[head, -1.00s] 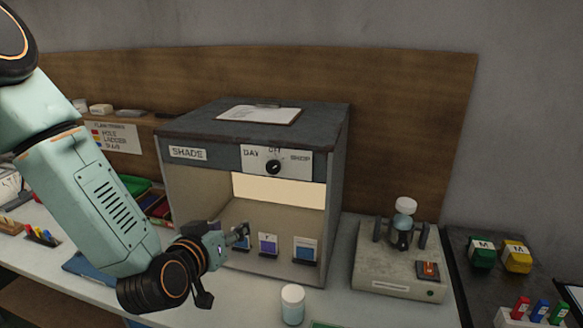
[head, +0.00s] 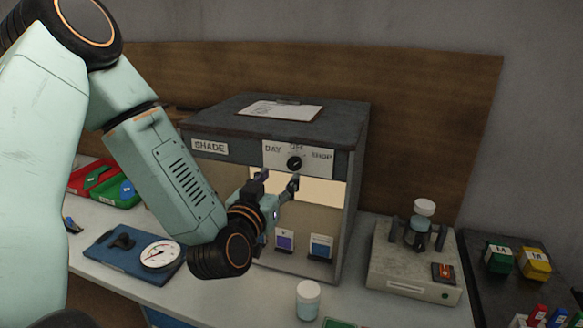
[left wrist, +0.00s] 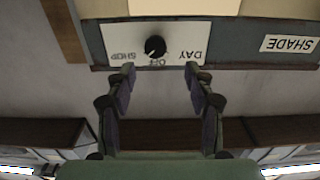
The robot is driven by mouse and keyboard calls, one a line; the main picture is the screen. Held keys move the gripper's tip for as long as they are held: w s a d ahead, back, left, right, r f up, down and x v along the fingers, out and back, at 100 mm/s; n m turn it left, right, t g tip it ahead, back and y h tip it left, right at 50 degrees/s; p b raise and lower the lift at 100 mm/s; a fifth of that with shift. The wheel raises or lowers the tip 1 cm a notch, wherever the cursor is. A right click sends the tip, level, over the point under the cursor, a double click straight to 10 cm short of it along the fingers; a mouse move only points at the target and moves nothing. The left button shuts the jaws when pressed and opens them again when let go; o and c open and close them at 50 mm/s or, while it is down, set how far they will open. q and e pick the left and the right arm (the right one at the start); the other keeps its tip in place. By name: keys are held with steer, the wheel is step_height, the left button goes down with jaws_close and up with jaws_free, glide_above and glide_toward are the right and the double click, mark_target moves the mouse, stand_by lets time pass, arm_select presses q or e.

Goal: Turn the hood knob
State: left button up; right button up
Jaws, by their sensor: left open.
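The hood (head: 275,130) is a grey box with a SHADE label and a lit opening at its front. Its black knob (head: 294,163) sits on a white plate marked DAY, OFF and SHOP. The knob also shows upside down in the left wrist view (left wrist: 155,46), left of the middle between my fingertips. My left gripper (head: 277,181) is open and empty, just below and in front of the knob plate. The fingers look apart from the knob; the exact gap is hard to tell. My right gripper is not in view.
A clipboard (head: 281,110) lies on the hood. Small cards (head: 320,247) stand inside it. A lidded jar (head: 308,299) stands in front, and a grey device with a flask (head: 416,262) stands at right. A blue board with a dial (head: 159,254) lies at left.

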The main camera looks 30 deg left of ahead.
mark_target(292, 164)
arm_select(q)
steer(key=x, duration=0.6)
steer(key=shift+w+d, duration=0.2)
steer(key=shift+d, duration=0.1)
steer(key=shift+w+a, duration=0.1)
steer(key=shift+a, duration=0.15)
steer(key=shift+d, duration=0.1)
steer(key=shift+d+r, duration=0.1)
steer(key=shift+d, duration=0.25)
steer(key=shift+c, duration=0.3)
steer(key=shift+w+a, duration=0.1)
steer(key=shift+w, duration=0.1)
steer(key=c, duration=0.3)
steer(key=shift+s+a, duration=0.1)
steer(key=shift+a, duration=0.15)
steer(key=c, duration=0.3)
steer(key=shift+d, duration=0.2)
steer(key=c, duration=0.3)
steer(key=shift+c, duration=0.7)
steer(key=shift+a, duration=0.15)
jaws_close()
